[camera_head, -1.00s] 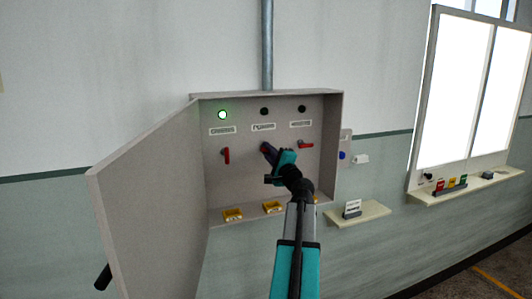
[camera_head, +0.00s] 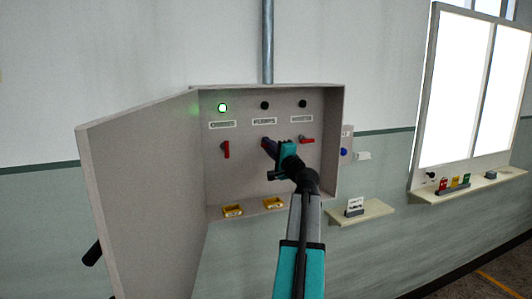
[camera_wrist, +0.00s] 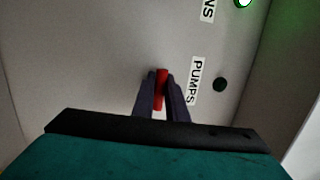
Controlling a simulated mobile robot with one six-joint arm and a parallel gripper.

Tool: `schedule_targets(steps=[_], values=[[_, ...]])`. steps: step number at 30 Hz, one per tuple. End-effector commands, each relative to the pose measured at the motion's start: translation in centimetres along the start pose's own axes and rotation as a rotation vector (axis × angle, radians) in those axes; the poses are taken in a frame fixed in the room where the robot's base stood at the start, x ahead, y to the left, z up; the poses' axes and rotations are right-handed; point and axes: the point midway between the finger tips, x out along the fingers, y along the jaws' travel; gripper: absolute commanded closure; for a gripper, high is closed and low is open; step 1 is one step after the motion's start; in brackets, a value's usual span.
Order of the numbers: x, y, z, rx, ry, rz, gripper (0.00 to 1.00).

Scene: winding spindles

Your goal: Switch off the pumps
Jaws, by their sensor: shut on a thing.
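The pumps switch has a red handle (camera_wrist: 161,88) beside the label "PUMPS" (camera_wrist: 194,81) in the wrist view. My gripper (camera_wrist: 161,84) is shut on this handle, one finger on each side. Relative to the label's text, the handle lies sideways. The pumps lamp (camera_wrist: 220,85) is dark, and it is also dark in the head view (camera_head: 265,105). In the head view my gripper (camera_head: 268,146) reaches the middle switch in the open cabinet (camera_head: 235,185) and hides most of its handle.
The left switch handle (camera_head: 226,150) points down under a lit green lamp (camera_head: 222,107). The right handle (camera_head: 306,140) lies sideways under a dark lamp (camera_head: 303,104). The cabinet door (camera_head: 140,190) stands open at left. Yellow boxes (camera_head: 273,203) sit at the cabinet bottom; a shelf (camera_head: 360,213) is at right.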

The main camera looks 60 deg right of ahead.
Motion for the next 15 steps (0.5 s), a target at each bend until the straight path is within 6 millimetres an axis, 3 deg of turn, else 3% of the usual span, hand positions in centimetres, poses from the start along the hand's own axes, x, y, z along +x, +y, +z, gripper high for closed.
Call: schedule_targets(steps=[15], values=[[-0.06,0.10,-0.02,-0.044,-0.008,0.008,1.00]])
